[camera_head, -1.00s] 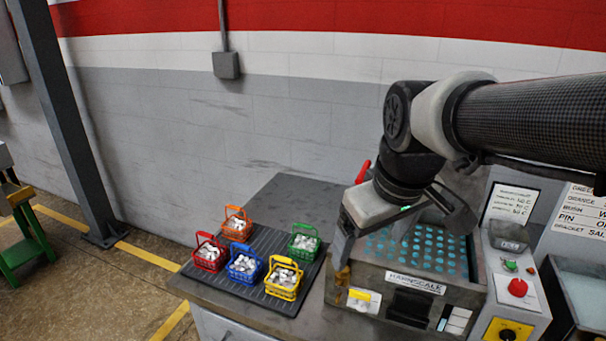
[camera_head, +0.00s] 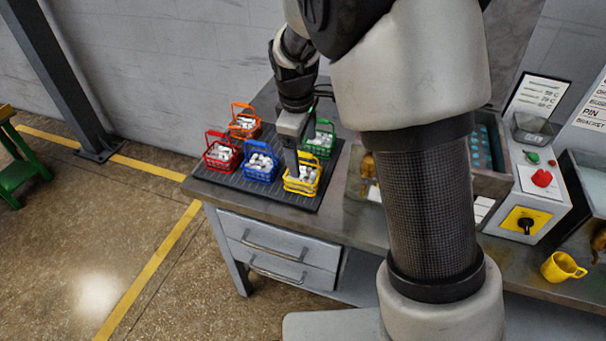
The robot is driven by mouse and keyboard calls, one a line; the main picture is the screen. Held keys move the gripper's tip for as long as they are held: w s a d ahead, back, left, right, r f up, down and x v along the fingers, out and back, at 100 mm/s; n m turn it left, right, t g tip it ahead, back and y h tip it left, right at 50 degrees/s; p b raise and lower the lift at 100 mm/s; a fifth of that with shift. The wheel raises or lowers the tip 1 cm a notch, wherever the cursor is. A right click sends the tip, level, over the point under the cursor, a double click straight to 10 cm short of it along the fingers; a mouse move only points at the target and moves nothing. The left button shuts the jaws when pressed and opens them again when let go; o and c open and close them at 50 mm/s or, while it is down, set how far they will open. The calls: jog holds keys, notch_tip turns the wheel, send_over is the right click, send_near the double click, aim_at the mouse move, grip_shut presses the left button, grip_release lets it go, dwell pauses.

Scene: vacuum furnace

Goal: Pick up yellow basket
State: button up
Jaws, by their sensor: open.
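The yellow basket (camera_head: 301,183) stands at the front right of a dark ribbed mat (camera_head: 233,179) on the workbench and holds pale parts. My gripper (camera_head: 291,168) points down at this basket's back left side, with a finger at or over its rim. The gripper is open. Whether it touches the basket or its handle I cannot tell, and part of the basket is hidden behind the finger.
Close by stand blue (camera_head: 261,162), red (camera_head: 222,154), orange (camera_head: 243,124) and green (camera_head: 320,140) baskets with parts. A machine with a red button (camera_head: 542,178) is at right. A yellow mug (camera_head: 562,267) sits near the bench edge. My arm hides the bench's middle.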

aim_at(303, 172)
jog(key=f, duration=0.2)
jog(key=w+f, duration=0.1)
jog(key=f, duration=0.5)
jog(key=shift+w, duration=0.25)
jog(key=c, duration=1.6)
